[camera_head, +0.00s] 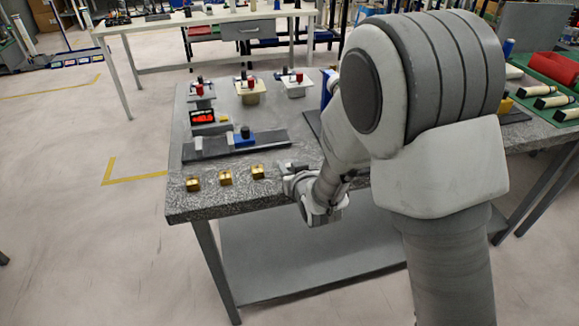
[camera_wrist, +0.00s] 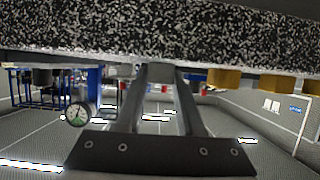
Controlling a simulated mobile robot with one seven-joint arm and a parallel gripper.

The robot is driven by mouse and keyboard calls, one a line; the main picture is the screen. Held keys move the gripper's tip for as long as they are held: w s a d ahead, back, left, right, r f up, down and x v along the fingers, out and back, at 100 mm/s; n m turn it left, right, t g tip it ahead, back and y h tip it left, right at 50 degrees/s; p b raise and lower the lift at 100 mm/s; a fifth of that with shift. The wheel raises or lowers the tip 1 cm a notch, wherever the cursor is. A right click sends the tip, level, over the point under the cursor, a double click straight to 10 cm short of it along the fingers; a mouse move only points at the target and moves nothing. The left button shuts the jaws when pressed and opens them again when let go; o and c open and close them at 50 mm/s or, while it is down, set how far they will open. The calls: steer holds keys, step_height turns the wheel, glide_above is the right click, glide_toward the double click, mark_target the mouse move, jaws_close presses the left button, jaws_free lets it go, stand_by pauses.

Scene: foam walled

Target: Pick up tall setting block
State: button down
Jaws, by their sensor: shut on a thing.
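My gripper (camera_head: 292,172) is low at the front edge of the grey speckled table, right of the row of brass blocks. In the wrist view, its two fingers (camera_wrist: 160,73) converge on a small light-grey piece (camera_wrist: 155,71), which I take to be the tall setting block. The gripper is shut on it. Most of this piece is hidden by the fingers, and I cannot tell whether it touches the tabletop. In the head view it is too small to tell apart from the fingertips.
Three brass blocks (camera_head: 225,177) stand left of the gripper; they also show in the wrist view (camera_wrist: 225,80). Behind them is a dark rail (camera_head: 215,149) with a blue carriage (camera_head: 244,137). A red-lit display (camera_head: 203,116) stands farther back. A dial gauge (camera_wrist: 77,115) shows in the wrist view.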

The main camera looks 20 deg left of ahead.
steer(key=shift+r, duration=0.6)
steer(key=r, duration=0.2)
steer(key=d+r+p, duration=0.1)
steer(key=shift+w+r, duration=0.1)
steer(key=shift+r, duration=0.3)
steer(key=d+r+p, duration=0.2)
steer(key=d+r, duration=0.4)
steer(key=d, duration=0.4)
steer(key=w+d+f+m+t+h+p, duration=0.1)
steer(key=d+f+m+h+p, duration=0.2)
steer(key=d, duration=0.7)
steer(key=d+f+m+t+h+p, duration=0.1)
steer(key=d+m+h+p, duration=0.3)
steer(key=d, duration=0.6)
steer(key=a+r+n+g+y+b, duration=0.1)
steer(key=a+r+n+y+b, duration=0.1)
steer(key=a, duration=0.7)
steer(key=s+a+r+n+y+b, duration=0.1)
steer(key=a+n+y+b, duration=0.4)
steer(key=a, duration=0.5)
steer(key=shift+a+r+g, duration=0.2)
steer(key=shift+r+g, duration=0.2)
steer(key=shift+r, duration=0.1)
steer(key=shift+s, duration=0.1)
